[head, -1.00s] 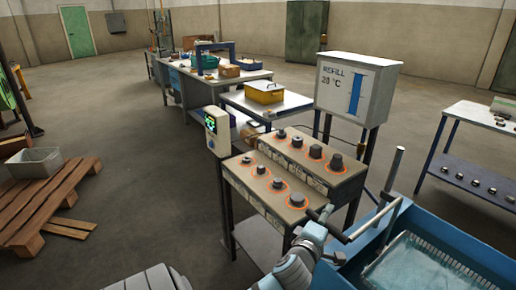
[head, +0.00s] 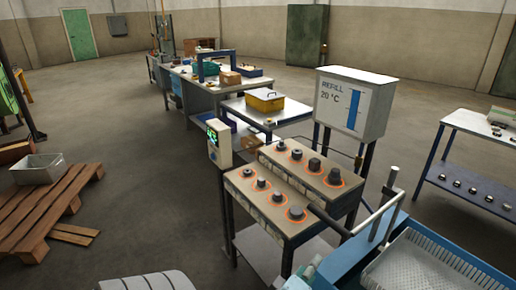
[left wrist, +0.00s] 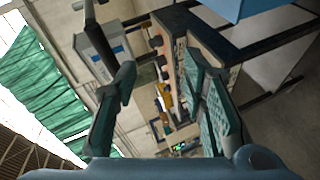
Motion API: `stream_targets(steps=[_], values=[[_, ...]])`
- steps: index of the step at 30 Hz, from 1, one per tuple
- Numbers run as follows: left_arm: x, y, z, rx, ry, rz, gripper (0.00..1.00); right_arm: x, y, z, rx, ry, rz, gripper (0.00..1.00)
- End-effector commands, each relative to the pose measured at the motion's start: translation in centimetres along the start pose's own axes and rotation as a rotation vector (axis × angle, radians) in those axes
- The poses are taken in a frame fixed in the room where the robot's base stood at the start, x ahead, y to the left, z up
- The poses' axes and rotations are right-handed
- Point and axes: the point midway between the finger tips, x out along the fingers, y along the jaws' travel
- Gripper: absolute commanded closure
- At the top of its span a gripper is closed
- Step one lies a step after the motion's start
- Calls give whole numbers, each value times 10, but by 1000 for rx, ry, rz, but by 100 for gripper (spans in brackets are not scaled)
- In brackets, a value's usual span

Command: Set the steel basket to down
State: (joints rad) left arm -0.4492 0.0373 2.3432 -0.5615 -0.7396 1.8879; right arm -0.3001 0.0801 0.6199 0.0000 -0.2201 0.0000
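The steel basket (head: 425,272) is a pale wire mesh tray in the blue tank (head: 345,262) at the lower right of the head view. Its mesh shows clear and grey, with no blue water tint over it; its lower part is cut off. A lever with a dark grip (head: 328,219) and grey bars stands at the tank's left edge beside an upright post (head: 384,203). My left gripper (left wrist: 160,68) is open in the left wrist view, with nothing between its fingers. In the head view only a part of it shows below the lever, apart from the grip. My right gripper is out of view.
A bench with dark metal pieces in orange rings (head: 291,178) stands left of the tank. A control box (head: 219,138) and a refill gauge box (head: 352,103) stand behind. A pallet (head: 45,205) with a grey bin (head: 38,169) lies at the left.

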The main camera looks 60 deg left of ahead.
Motion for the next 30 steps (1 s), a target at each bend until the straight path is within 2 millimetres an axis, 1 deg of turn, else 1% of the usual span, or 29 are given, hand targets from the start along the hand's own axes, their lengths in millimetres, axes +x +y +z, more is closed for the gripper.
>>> stream_targets(steps=[1, 9, 14, 15, 22, 30], values=[[6, -16, 6, 35, -13, -20, 62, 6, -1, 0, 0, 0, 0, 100], [28, -88, 35, 246, -95, -125, 62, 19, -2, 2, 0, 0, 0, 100], [36, -133, 50, 365, -150, -183, 62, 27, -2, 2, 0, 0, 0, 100], [38, -145, 54, 394, -165, -197, 62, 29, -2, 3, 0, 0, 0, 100], [43, -211, 72, 561, -254, -272, 62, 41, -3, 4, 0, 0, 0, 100], [40, -290, 88, 746, -372, -352, 62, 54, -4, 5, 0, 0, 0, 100]])
